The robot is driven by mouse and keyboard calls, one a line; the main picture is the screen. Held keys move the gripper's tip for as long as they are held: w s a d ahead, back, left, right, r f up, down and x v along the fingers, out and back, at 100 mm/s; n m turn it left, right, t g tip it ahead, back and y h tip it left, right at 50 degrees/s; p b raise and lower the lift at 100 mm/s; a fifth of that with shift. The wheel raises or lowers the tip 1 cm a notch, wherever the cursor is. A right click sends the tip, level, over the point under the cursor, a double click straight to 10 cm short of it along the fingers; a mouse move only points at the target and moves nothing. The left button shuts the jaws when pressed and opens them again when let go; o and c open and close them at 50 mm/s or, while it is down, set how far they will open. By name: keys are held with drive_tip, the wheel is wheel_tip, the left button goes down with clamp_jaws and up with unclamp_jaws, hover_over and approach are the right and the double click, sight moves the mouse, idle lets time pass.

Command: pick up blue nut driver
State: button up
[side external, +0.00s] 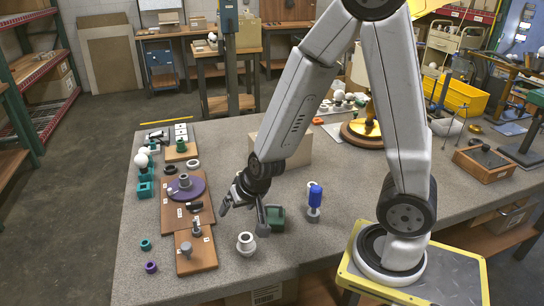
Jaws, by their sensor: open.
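A blue-handled tool (315,196), which looks like the nut driver, stands upright on the grey table with its blue part on top and a grey part below. My gripper (243,218) is above the table to the left of the blue tool, fingers pointing down and spread apart. Nothing shows between the fingers. A dark green block (276,217) lies between my gripper and the blue tool, partly behind the right finger. My gripper is apart from the blue tool.
A pale grey ring-shaped part (246,244) sits just below my gripper in the picture. Wooden boards with a purple disc (186,188) and small fittings lie at left. A cardboard box (290,148) stands behind. The table's front right is fairly clear.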

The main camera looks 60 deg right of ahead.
sight(314, 193)
drive_tip(key=s+d+f+m+g+h, duration=0.1)
drive_tip(key=d+m+h, duration=0.2)
drive_tip(key=d, duration=0.1)
drive_tip(key=s+d+f+m+g+h, duration=0.1)
drive_tip(key=s+d+f+m+h, duration=0.1)
drive_tip(key=d+m+h, duration=0.1)
drive_tip(key=s+d+f+m+g+h, duration=0.1)
drive_tip(key=s+d+m+h, duration=0.1)
drive_tip(key=d+m+h, duration=0.1)
drive_tip(key=shift+s+d+f+m, duration=0.1)
drive_tip(key=shift+d+f+m, duration=0.15)
drive_tip(key=shift+d, duration=0.25)
drive_tip(key=shift+s+d+f+m, duration=0.1)
drive_tip(key=shift+d+m, duration=0.25)
drive_tip(key=shift+d, duration=0.15)
drive_tip(key=s+m+g+h, duration=0.1)
drive_tip(key=s, duration=0.1)
drive_tip(key=s+d+m+g+h, duration=0.1)
drive_tip(key=s, duration=0.1)
drive_tip(key=s+d+r+g+h, duration=0.1)
drive_tip(key=s+g, duration=0.1)
drive_tip(key=shift+d+m, duration=0.25)
drive_tip(key=shift+m, duration=0.15)
drive_tip(key=shift+s+d+g+h, duration=0.1)
drive_tip(key=shift+s+g+h, duration=0.2)
drive_tip(key=shift+g, duration=0.1)
drive_tip(key=shift+x, duration=1.3)
drive_tip(key=shift+d, duration=0.1)
